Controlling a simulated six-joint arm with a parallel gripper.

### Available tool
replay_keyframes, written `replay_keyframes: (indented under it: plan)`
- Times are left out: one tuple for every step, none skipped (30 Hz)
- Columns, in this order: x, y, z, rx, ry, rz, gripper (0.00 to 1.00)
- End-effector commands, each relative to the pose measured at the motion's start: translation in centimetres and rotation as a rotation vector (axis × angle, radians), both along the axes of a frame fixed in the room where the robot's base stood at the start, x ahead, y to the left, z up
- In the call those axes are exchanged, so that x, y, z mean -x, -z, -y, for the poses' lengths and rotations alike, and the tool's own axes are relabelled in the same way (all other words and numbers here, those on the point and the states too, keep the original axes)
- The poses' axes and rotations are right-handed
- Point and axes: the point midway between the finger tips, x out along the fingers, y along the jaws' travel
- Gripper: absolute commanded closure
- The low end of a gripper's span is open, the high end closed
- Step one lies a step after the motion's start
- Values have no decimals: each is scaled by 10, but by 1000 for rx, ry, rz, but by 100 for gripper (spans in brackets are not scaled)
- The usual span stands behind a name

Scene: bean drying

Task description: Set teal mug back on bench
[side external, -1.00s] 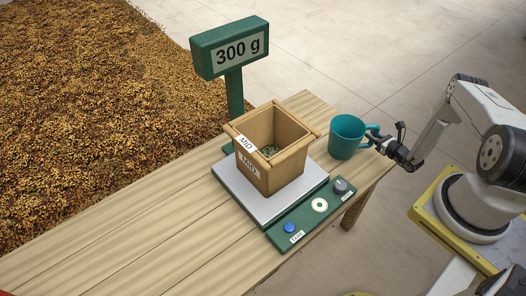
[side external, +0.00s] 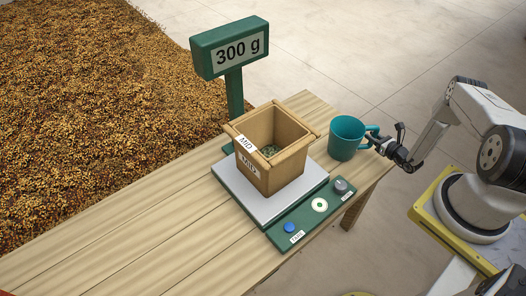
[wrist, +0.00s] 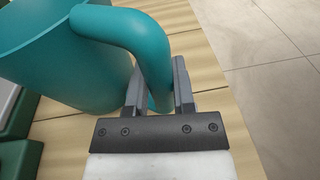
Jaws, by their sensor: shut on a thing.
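The teal mug (side external: 347,139) is upright at the right end of the wooden bench (side external: 120,225), to the right of the scale. Its handle points toward my gripper (side external: 378,142). In the wrist view the mug (wrist: 65,60) fills the upper left, and its curved handle (wrist: 150,55) passes between the two dark fingers of my gripper (wrist: 160,88). The fingers are shut on the handle. The mug's base looks at or very near the bench top; I cannot tell for certain whether it touches.
A tan MID bin (side external: 270,165) with a few greenish beans inside stands on the scale's plate (side external: 235,192), just left of the mug. The green scale display (side external: 230,48) reads 300 g. A wide bed of beans (side external: 90,110) lies beyond the bench. The bench's left part is clear.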

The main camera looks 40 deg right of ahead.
Motion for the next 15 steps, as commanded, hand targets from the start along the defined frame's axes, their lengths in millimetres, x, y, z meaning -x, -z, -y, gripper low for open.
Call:
replay_keyframes:
  plan:
    - [0, 0, 0, 0, 0, 2, 100]
    - [0, 1, 0, 0, 0, 2, 100]
    - [0, 1, 0, 0, 0, 2, 100]
    - [0, 2, 0, 0, 0, 2, 100]
    - [0, 2, 0, 0, 0, 2, 100]
    - [0, 3, 0, 0, 0, 2, 100]
    - [0, 3, 0, 0, 0, 2, 100]
    - [0, 3, 0, 0, 0, 2, 100]
    - [0, 4, 0, 0, 0, 2, 100]
    - [0, 4, 0, 0, 0, 2, 100]
    - [0, 5, 0, 0, 0, 2, 100]
    - [0, 5, 0, 0, 0, 2, 100]
    - [0, 6, 0, 0, 0, 2, 100]
    - [0, 6, 0, 0, 0, 2, 100]
    - [0, 7, 0, 0, 0, 2, 100]
